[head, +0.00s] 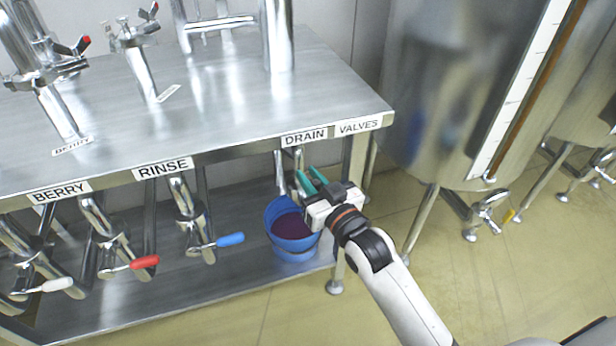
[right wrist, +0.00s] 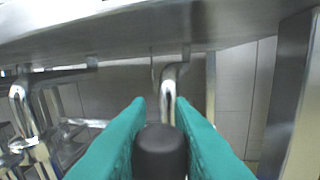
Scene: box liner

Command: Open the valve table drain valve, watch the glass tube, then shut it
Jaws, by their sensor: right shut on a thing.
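The valve table (head: 230,85) carries DRAIN (head: 305,137) and VALVES (head: 358,126) labels on its front edge. Below the DRAIN label a steel drain pipe (head: 280,172) comes down; it also shows beyond the fingers in the right wrist view (right wrist: 169,88). My right gripper (head: 309,180) has green fingers and is shut on a black handle (right wrist: 160,152) in front of this pipe. The fingers hide much of the valve, so I cannot tell how far it is turned. The glass tube (head: 540,90), brownish, runs beside a white scale on the tank at right. My left gripper is out of view.
A blue bucket (head: 279,250) with dark red liquid (head: 291,226) stands under the drain. Valves with blue (head: 230,240), red (head: 145,262) and white (head: 57,285) handles hang to the left. The steel tank (head: 440,90) stands right; floor between is clear.

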